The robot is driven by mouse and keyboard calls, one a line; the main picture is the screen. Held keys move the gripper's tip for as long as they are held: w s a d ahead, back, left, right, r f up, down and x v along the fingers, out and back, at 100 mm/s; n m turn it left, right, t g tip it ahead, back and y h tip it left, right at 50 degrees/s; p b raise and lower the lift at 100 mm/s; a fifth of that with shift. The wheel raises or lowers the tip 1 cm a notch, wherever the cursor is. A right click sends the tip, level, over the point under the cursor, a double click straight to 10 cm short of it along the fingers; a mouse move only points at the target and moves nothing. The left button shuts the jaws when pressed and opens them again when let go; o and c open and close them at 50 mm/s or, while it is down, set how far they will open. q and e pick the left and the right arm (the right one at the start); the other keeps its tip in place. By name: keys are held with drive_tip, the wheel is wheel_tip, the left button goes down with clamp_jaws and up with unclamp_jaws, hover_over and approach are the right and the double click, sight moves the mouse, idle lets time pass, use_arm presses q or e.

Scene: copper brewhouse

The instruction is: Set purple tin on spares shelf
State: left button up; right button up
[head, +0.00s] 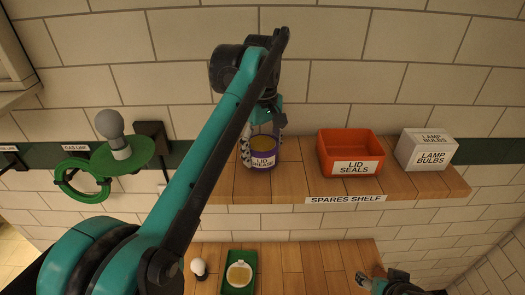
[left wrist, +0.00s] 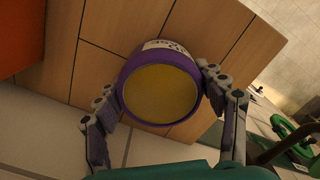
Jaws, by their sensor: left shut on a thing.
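The purple tin (head: 262,164) stands upright at the left end of the wooden spares shelf (head: 430,183). Its white label reads "LID GREASE" and its top is yellowish. My left gripper (head: 262,150) reaches down from above and is shut on the tin, with a finger on either side. In the left wrist view the tin (left wrist: 128,80) sits between both fingers, above the shelf boards (left wrist: 105,22). Its base looks on or very close to the shelf; any small gap is hidden. My right gripper (head: 372,283) shows partly at the bottom right, its opening unclear.
An orange lid seals bin (head: 351,148) and a white lamp bulbs box (head: 427,149) stand on the shelf to the right of the tin. A green valve wheel (head: 82,180) and a lamp (head: 112,128) are left. A lower wooden surface holds a green tray (head: 239,284) and a bulb (head: 199,268).

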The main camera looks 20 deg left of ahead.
sight(262, 143)
use_arm(q)
drive_tip(key=shift+f, duration=0.35)
drive_tip(key=shift+s, duration=0.1)
drive_tip(key=shift+f, duration=0.1)
drive_tip(key=o, duration=1.4)
wheel_tip(262, 143, up, 12)
drive_tip(key=shift+r, duration=0.15)
